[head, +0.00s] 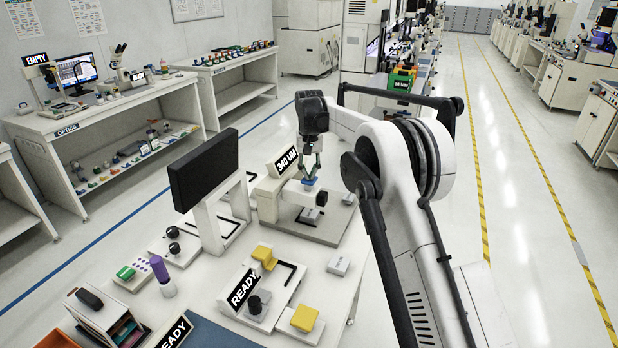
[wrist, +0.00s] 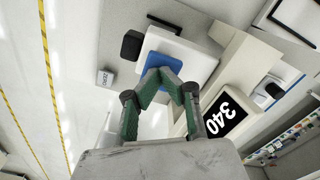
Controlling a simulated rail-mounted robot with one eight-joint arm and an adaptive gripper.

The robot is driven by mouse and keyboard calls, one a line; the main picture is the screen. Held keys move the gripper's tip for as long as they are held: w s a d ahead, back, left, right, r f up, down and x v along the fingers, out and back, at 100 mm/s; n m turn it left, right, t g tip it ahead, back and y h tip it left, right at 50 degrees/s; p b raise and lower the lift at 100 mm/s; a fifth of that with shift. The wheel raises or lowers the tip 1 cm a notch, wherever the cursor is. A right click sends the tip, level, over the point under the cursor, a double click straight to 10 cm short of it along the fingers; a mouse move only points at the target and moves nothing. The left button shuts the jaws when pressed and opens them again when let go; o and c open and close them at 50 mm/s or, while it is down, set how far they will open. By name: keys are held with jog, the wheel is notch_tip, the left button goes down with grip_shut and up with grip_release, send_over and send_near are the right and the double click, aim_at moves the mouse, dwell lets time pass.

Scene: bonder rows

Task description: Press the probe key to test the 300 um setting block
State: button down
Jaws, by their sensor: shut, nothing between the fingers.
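The probe station with its "340 UM" display (head: 287,161) stands on the white table; the display also shows in the wrist view (wrist: 226,112). A blue key (wrist: 182,55) sits on top of the station's white head and shows as a blue patch in the head view (head: 309,181). My gripper (head: 309,176) is shut and empty, pointing down at the blue key. In the wrist view my fingertips (wrist: 167,73) overlap the key's near edge; whether they touch it I cannot tell. A small labelled grey block (wrist: 105,78) lies beside the station, its print too small to read surely.
A black monitor (head: 204,170) stands left of the station. In front are a fixture with a "READY" sign (head: 243,288), yellow blocks (head: 304,318), a grey block (head: 339,265) and a purple-topped bottle (head: 161,275). The aisle right of my arm is clear.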

dwell(0.3)
jog(key=shift+r+p, duration=1)
jog(key=shift+r, duration=1.45)
notch_tip(320, 180, up, 12)
